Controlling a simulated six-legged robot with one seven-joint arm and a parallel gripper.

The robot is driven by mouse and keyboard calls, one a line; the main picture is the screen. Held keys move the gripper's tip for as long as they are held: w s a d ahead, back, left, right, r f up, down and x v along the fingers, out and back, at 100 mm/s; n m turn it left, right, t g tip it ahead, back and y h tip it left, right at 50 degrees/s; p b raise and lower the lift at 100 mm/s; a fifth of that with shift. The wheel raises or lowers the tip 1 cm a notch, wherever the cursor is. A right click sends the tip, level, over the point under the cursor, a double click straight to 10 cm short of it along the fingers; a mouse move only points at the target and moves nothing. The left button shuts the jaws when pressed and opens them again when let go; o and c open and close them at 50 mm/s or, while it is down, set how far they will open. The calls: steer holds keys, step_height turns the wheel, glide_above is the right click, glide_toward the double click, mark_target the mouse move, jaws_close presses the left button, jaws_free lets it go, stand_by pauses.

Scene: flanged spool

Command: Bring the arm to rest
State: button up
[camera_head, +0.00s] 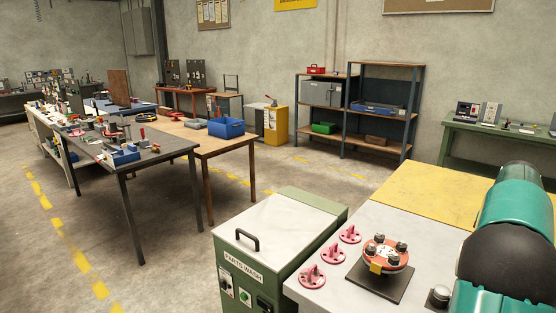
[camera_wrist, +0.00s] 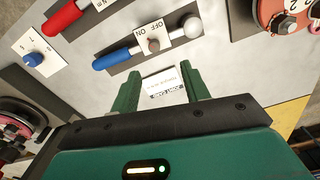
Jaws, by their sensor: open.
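In the wrist view my gripper (camera_wrist: 161,86) is open, its two green fingers apart with nothing between them. Beyond them lies a light panel with a small white printed label (camera_wrist: 164,88). A blue-handled lever (camera_wrist: 113,59) sits near the fingertips, beside an OFF/ON switch plate (camera_wrist: 150,38). In the head view my teal arm fills the right edge, and my gripper is out of sight there. A red round piece with dark knobs (camera_head: 387,252) stands on a dark square plate on the grey bench top.
A red-handled lever (camera_wrist: 64,17) and a blue knob (camera_wrist: 32,59) lie around the gripper. Several pink pieces (camera_head: 333,254) stand on the bench beside a green PARTS WASH cabinet (camera_head: 280,230). A cluttered table (camera_head: 165,150) stands at left. Open floor lies between.

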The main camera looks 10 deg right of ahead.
steer(key=s+a+r+n+t, duration=0.1)
steer(key=a+r+n, duration=0.25)
steer(key=a, duration=0.95)
steer(key=a+r+n+t, duration=0.2)
steer(key=a+r, duration=0.2)
steer(key=a, duration=1)
steer(key=s+a+f+n+t, duration=0.1)
steer(key=s+a+f+n, duration=0.2)
steer(key=s+a, duration=0.4)
steer(key=s+a+f+n+t, duration=0.1)
steer(key=s+a+f+n, duration=0.2)
steer(key=a, duration=1)
steer(key=s, duration=0.3)
steer(key=shift+s+n+t, duration=0.3)
steer(key=shift+s+n, duration=0.05)
steer(key=shift+s, duration=0.05)
